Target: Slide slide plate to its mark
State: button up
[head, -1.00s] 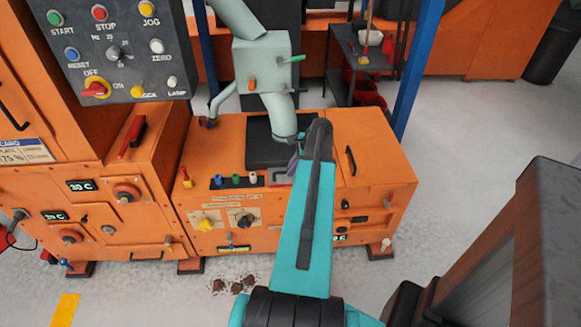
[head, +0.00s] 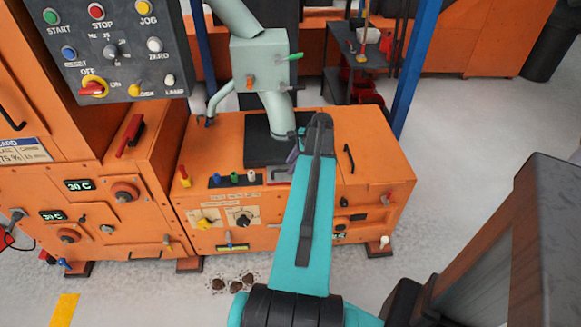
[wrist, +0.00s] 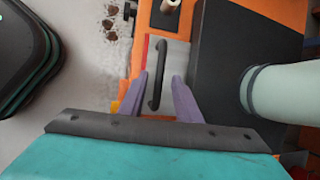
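The slide plate (wrist: 178,52) is a light grey metal plate with a black bar handle (wrist: 161,62), in the upper middle of the wrist view. A red strip (wrist: 146,50) shows along its left edge. In the head view the plate (head: 277,177) is small and partly hidden behind my arm. My gripper (wrist: 160,78) has two purple fingers, apart, one on each side of the handle, with visible gaps between them and the bar. Whether the fingertips reach down to handle height is hard to tell. I cannot make out a separate mark clearly.
A black block (wrist: 223,60) lies right of the plate, with a pale green pipe (wrist: 283,92) above it. Several coloured knobs line the orange machine (head: 222,130) left of the plate. Brown lumps (head: 235,283) lie on the floor in front.

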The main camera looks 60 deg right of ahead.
jog(key=v, duration=1.2)
jog(key=shift+r, duration=0.1)
